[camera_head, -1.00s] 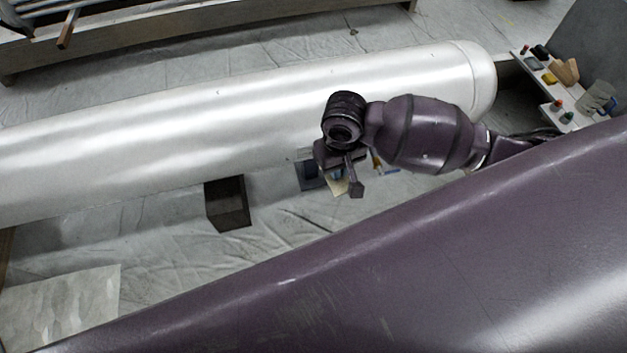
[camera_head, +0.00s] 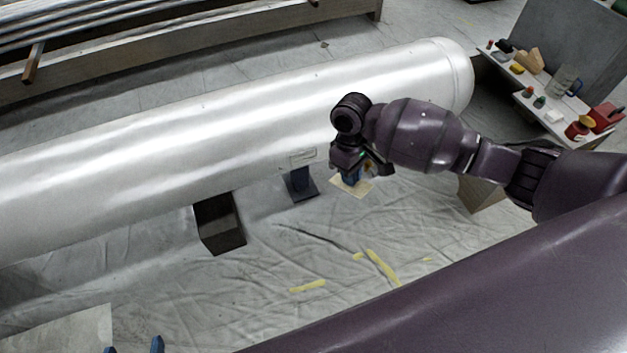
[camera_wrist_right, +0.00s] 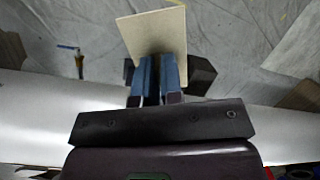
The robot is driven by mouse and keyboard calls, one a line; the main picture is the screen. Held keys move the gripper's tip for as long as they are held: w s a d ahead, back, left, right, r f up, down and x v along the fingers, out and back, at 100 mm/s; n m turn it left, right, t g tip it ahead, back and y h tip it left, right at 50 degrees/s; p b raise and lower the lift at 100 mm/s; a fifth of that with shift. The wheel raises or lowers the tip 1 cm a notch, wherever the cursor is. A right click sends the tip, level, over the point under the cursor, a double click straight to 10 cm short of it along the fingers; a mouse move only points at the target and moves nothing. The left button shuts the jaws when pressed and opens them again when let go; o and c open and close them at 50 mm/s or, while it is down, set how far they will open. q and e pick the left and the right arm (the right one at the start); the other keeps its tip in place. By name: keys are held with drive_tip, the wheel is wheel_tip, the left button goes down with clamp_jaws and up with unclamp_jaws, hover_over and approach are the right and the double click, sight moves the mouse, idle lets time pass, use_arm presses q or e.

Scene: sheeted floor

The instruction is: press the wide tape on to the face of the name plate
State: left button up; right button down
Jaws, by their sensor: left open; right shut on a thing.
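The name plate (camera_head: 303,155) is a small, pale, outlined rectangle on the lower side of the silver cylinder (camera_head: 230,120). My right gripper (camera_head: 351,174) is just right of the plate, apart from it in the picture. Its blue fingers are shut on a flat cream square, which looks like the wide tape (camera_head: 352,188). In the right wrist view, the tape (camera_wrist_right: 153,32) sticks out beyond the closed fingers (camera_wrist_right: 158,75). The plate cannot be made out there. My left gripper (camera_head: 134,346) shows only two blue fingertips, spread apart, at the bottom edge.
Dark supports (camera_head: 219,225) stand under the cylinder. Yellow strips (camera_head: 380,265) lie on the sheeted floor. A white shelf (camera_head: 540,98) with several small items stands at the right. A long rack (camera_head: 150,60) runs behind the cylinder. The sheeted floor in front is mostly clear.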

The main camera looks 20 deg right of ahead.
drive_tip(key=w+d+f+n+t+h+b, duration=0.2)
drive_tip(key=w+d+f+n+h+b, duration=0.2)
drive_tip(key=w+f+n+h+b, duration=1)
use_arm(q)
wheel_tip(320, 180, down, 9)
drive_tip(key=m+t+b, duration=0.1)
drive_tip(key=b, duration=0.3)
drive_tip(key=shift+w+d+r+h, duration=0.15)
drive_tip(key=shift+w+d+h, duration=0.1)
drive_tip(key=shift+h, duration=0.05)
use_arm(e)
drive_tip(key=w+a+f+n+t+y, duration=0.1)
drive_tip(key=a+f+n+t+y, duration=0.2)
drive_tip(key=f+n+t+y, duration=0.2)
drive_tip(key=w+a+f+n+t+y, duration=0.2)
drive_tip(key=f+n+t+y, duration=0.4)
drive_tip(key=n+t+y, duration=0.3)
drive_tip(key=a+n+t, duration=0.1)
drive_tip(key=n+t, duration=0.3)
drive_tip(key=n, duration=0.4)
drive_tip(key=shift+f+n+t, duration=0.3)
drive_tip(key=shift+n+t, duration=0.1)
drive_tip(key=shift+w+a+r, duration=0.1)
drive_tip(key=shift+w+a, duration=0.1)
drive_tip(key=shift+w, duration=2.7)
